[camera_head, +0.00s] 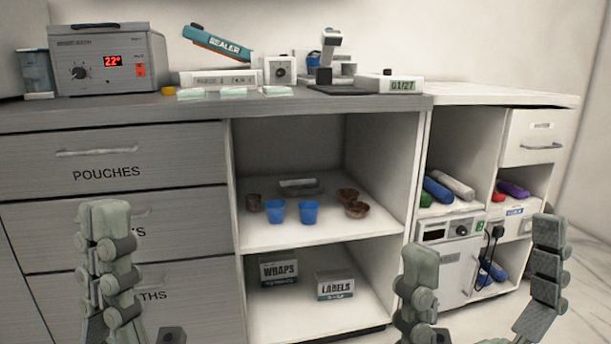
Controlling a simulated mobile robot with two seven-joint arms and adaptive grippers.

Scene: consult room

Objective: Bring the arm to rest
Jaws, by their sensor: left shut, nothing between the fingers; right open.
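My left gripper (112,262) is at the lower left, in front of the drawer fronts. Its fingers are together and nothing shows between them. My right gripper (483,268) is at the lower right, in front of the cabinet's right section. Its two fingers are spread wide apart and hold nothing. Both grippers point upward in the picture and appear apart from the furniture. The lower parts of both arms are cut off by the bottom edge.
The counter (300,107) carries a grey device (110,60) with a red display, a blue sealer (218,44) and small instruments. Below are the POUCHES drawer (105,160), a shelf with blue cups (308,212), and WRAPS (279,271) and LABELS (335,285) boxes. Pale floor shows at right.

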